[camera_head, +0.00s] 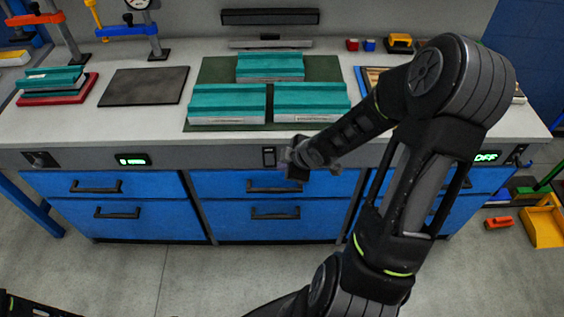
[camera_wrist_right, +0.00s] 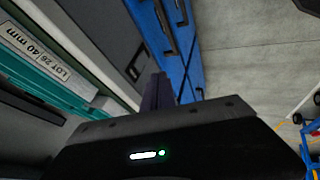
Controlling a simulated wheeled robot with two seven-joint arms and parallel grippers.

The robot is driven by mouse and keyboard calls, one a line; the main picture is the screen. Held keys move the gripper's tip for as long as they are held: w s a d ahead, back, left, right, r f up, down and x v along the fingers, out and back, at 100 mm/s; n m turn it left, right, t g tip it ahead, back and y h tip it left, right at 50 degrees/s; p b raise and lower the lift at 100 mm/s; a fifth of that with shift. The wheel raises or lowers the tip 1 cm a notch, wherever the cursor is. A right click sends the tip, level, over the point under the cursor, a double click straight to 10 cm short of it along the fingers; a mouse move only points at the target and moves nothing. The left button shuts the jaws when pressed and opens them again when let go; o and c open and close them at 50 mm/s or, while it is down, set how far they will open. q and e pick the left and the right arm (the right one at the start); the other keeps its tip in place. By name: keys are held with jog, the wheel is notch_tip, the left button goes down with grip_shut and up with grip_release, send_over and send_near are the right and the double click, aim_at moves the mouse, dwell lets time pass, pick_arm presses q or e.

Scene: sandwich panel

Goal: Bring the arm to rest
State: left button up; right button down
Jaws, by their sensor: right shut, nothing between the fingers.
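My right arm reaches in from the lower right. Its right gripper (camera_head: 292,165) is shut and empty, in front of the bench's front edge, near a small switch plate. In the right wrist view the shut fingers (camera_wrist_right: 158,92) point toward the bench front and blue drawers. Of my left arm, only a dark link shows at the bottom left corner of the head view; the left gripper is out of view.
Teal panels (camera_head: 228,101) lie on a dark green mat (camera_head: 325,69) on the bench (camera_head: 60,128). A dark plate (camera_head: 146,86) and a red base with a teal piece (camera_head: 88,84) are left. Blue drawers (camera_head: 275,188) are below; a yellow dustpan (camera_head: 546,228) is on the floor.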

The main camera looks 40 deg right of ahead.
dwell(0.5)
jog(key=s+a+f+m+g+y, duration=0.2)
jog(key=s+a+f+m, duration=0.1)
jog(key=a+f+m, duration=0.85)
jog(key=s+a+f+g+y, duration=0.1)
jog(key=s+a+f+g, duration=0.1)
jog(key=s+a, duration=0.5)
jog(key=s+a+f+g, duration=0.2)
jog(key=s+a+f, duration=0.3)
jog(key=a, duration=0.6)
jog(key=shift+s+a+f+g+y, duration=0.2)
jog(key=shift+s+g+y, duration=0.15)
jog(key=shift+s, duration=0.8)
jog(key=c, duration=2.2)
grip_release()
